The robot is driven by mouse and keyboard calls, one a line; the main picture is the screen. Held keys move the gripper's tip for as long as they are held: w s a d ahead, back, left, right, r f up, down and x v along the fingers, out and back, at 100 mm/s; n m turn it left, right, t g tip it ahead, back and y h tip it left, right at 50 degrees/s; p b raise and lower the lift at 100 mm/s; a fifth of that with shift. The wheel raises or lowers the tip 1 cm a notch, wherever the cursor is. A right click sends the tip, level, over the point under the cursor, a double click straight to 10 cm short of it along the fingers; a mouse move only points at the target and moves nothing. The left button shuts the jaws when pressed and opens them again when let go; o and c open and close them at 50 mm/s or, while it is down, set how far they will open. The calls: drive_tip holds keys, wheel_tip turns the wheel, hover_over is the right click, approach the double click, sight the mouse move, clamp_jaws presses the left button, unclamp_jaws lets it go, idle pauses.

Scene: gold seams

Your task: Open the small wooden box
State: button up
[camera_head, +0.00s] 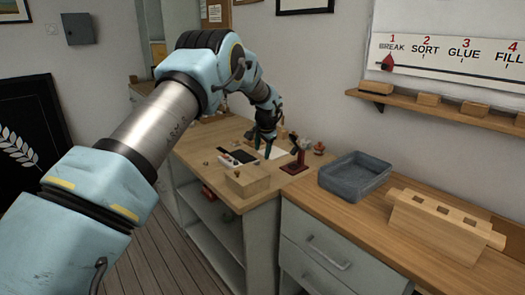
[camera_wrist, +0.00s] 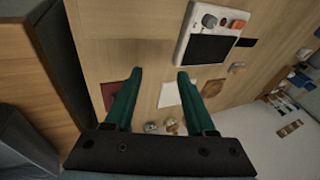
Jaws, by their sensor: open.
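A small wooden box (camera_head: 249,181) stands near the front edge of the wooden counter in the head view, and looks closed. My gripper (camera_head: 264,146) is behind it and a little to its right, pointing down over the counter. In the wrist view my gripper (camera_wrist: 160,73) has its two green fingers spread wide, with nothing between them but bare wood and some white paper (camera_wrist: 169,94). I cannot pick out the box for certain in the wrist view.
A dark red stand (camera_head: 296,163) is right of the box. A white device with a black panel (camera_wrist: 210,46) lies beside the work area. A grey tray (camera_head: 355,176) and a notched wooden block (camera_head: 440,227) stand farther right on the counter (camera_head: 312,196).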

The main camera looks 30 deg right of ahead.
drive_tip(key=b+v, duration=0.3)
drive_tip(key=v, duration=0.7)
drive_tip(key=shift+r, duration=0.35)
drive_tip(key=shift+s, duration=0.15)
